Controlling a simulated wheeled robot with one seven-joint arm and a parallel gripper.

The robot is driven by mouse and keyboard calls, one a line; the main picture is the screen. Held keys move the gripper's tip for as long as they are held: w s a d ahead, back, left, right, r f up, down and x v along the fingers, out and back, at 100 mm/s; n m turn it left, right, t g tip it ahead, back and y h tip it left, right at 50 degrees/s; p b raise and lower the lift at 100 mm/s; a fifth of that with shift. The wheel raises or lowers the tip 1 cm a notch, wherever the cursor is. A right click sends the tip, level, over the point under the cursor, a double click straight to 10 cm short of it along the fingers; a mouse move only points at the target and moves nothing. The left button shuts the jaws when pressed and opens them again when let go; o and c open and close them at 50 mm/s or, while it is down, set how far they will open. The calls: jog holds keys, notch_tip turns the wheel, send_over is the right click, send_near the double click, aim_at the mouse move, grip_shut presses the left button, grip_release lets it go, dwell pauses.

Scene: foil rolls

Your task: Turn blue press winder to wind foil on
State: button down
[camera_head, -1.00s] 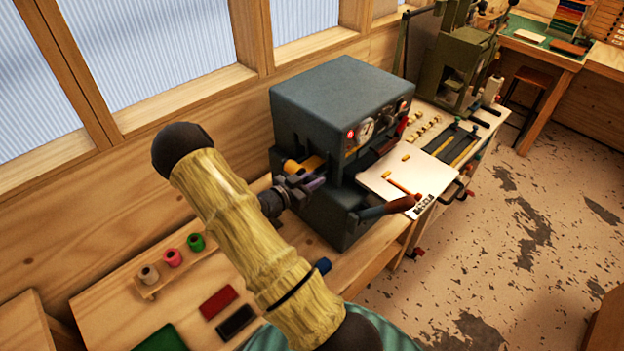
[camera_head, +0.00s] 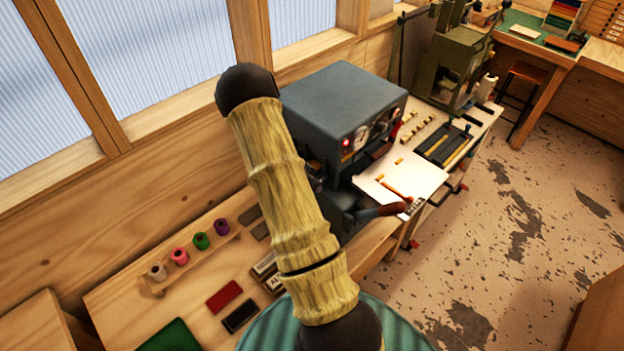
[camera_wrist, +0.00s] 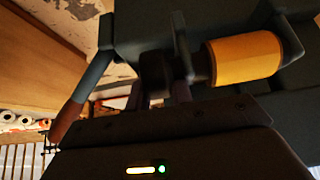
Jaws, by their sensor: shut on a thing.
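The blue-grey press (camera_head: 345,100) stands on the wooden bench against the wall. It also fills much of the wrist view (camera_wrist: 135,28). A gold foil roll (camera_wrist: 243,58) sits on it, on the right in the wrist view. A dark winder (camera_wrist: 158,70) shows just left of that roll. My gripper (camera_wrist: 163,92) is shut on the winder, whose gripped part is dark and partly hidden by the fingers. In the head view my arm covers the gripper, the winder and the gold roll.
A lever with a brown handle (camera_head: 382,211) sticks out at the press's front, near a white plate (camera_head: 410,180). Several coloured foil rolls stand in a rack (camera_head: 205,255) at left. Red and dark blocks lie on the bench. A green press (camera_head: 450,75) stands further right.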

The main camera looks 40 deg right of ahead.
jog(key=shift+d+y+p, duration=0.15)
jog(key=shift+y+p, duration=0.15)
jog(key=shift+y, duration=0.7)
jog(key=shift+w+f+y, duration=0.1)
jog(key=shift+y, duration=0.3)
jog(key=c, duration=1.2)
grip_release()
jog(key=shift+c, duration=0.2)
jog(key=w+b+v, duration=0.1)
jog(key=v, duration=1.6)
jog(key=shift+s, duration=0.3)
